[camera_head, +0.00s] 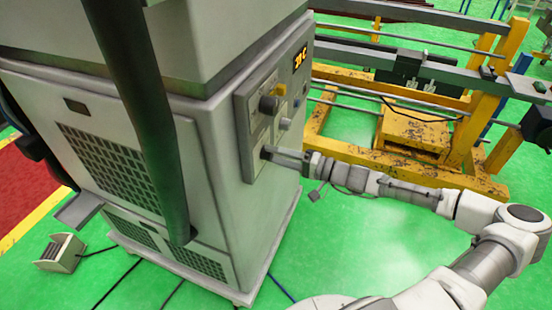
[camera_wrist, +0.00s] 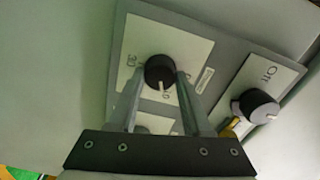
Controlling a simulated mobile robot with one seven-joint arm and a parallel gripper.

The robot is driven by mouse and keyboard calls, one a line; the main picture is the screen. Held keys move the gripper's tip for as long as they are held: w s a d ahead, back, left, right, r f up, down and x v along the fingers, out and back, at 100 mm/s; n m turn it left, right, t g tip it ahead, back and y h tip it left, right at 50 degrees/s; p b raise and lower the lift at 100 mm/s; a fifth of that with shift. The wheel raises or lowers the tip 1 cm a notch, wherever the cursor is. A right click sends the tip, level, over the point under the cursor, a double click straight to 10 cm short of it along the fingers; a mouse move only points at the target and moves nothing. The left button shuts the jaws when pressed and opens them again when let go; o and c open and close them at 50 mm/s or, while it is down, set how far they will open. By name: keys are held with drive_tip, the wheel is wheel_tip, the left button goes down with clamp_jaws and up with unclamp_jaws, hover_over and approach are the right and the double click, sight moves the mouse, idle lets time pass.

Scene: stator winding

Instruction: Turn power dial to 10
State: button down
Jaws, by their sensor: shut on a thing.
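The power dial (camera_wrist: 160,70) is a round black knob with a white pointer line, on a pale plate of the grey control panel. In the wrist view its pointer faces down towards my gripper. A "30" is printed left of the dial; the marks on its lower right are small and partly covered. My gripper (camera_wrist: 163,80) has one finger on each side of the dial and is shut on it. In the head view my gripper (camera_head: 270,153) reaches the lower part of the panel from the right, and the dial is hidden there.
A second black knob (camera_wrist: 258,106) marked "Off" sits right of the dial on its own plate. The panel is on a tall grey cabinet (camera_head: 225,215) with a lit orange display (camera_head: 300,58). A yellow metal frame (camera_head: 400,130) stands behind my arm. Green floor lies around.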

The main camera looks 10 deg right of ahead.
drive_tip(key=shift+n, duration=0.5)
drive_tip(key=shift+c, duration=1.7)
unclamp_jaws()
drive_tip(key=shift+d, duration=0.1)
drive_tip(key=b+v, duration=0.1)
drive_tip(key=v, duration=1.6)
drive_tip(key=shift+s+b, duration=0.15)
drive_tip(key=shift+b, duration=0.25)
